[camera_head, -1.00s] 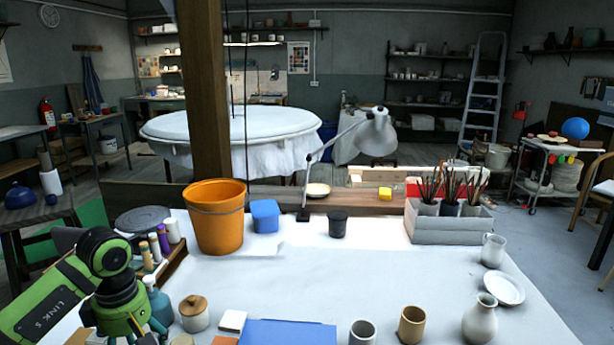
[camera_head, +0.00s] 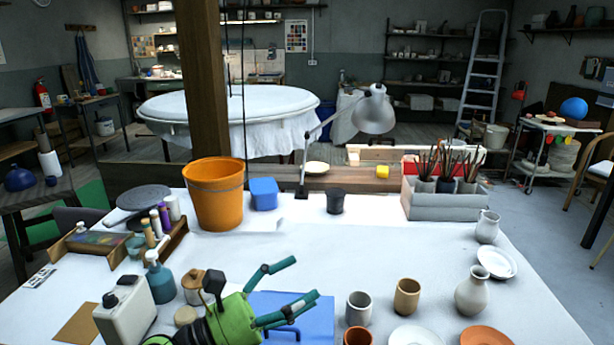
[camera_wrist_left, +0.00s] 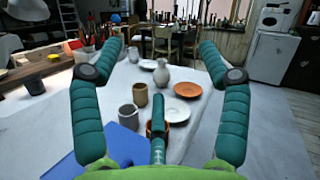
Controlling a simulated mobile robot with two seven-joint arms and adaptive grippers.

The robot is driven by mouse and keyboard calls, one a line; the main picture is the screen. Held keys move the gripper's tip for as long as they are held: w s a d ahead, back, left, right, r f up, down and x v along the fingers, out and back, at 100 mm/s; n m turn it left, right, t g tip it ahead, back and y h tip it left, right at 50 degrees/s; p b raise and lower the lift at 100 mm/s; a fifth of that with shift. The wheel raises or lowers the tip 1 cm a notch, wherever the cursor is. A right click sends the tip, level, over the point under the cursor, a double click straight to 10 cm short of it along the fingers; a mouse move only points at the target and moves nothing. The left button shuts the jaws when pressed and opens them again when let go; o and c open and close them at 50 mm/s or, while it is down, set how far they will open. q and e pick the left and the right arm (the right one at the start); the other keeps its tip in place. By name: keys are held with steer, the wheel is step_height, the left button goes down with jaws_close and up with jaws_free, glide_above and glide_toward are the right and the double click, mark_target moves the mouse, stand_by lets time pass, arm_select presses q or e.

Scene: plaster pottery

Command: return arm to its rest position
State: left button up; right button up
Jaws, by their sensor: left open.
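My left gripper (camera_head: 304,279) is in the front middle of the head view, a green palm with teal fingers. Its fingers are spread, pointing right, with nothing between them. It covers part of a flat blue object (camera_head: 318,328) on the worktable (camera_head: 380,265). In the left wrist view the gripper's two long fingers (camera_wrist_left: 162,50) stand wide apart on either side, and a shorter teal finger shows low in the middle. The blue object (camera_wrist_left: 112,150) lies below them there. My right gripper is in neither view.
A grey cup (camera_head: 359,308), a tan cup (camera_head: 407,296), a pale vase (camera_head: 473,291) and plates stand right of the gripper. A lidded jar (camera_head: 194,287), a teal bottle (camera_head: 160,279) and a white canister (camera_head: 125,312) stand left. The table's middle is clear.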

arm_select(q)
steer(key=w+a+f+n+t+y, duration=0.25)
steer(key=a+n+t+y, duration=0.85)
steer(key=n, duration=1.1)
steer(key=s+a+f+n+g+y, duration=0.2)
steer(key=a+f+n+g+y, duration=0.15)
steer(key=f+n, duration=0.3)
steer(key=s+a+f+n+g+y, duration=0.2)
steer(key=a+f+n+y, duration=0.3)
steer(key=f, duration=0.3)
steer(key=s+d+f+n+g, duration=0.1)
steer(key=s+f+n+g, duration=0.5)
steer(key=s, duration=0.5)
steer(key=s+d+f+n+g, duration=0.1)
steer(key=s+f+n+g, duration=0.1)
steer(key=s+f+g, duration=0.5)
steer(key=s+f+p, duration=0.1)
steer(key=s+f, duration=0.1)
steer(key=f, duration=0.9)
steer(key=s+f, duration=0.3)
steer(key=f, duration=0.9)
steer(key=s+a+f+p, duration=0.1)
steer(key=s+a+f, duration=0.2)
steer(key=s+f, duration=1)
steer(key=shift+s, duration=0.95)
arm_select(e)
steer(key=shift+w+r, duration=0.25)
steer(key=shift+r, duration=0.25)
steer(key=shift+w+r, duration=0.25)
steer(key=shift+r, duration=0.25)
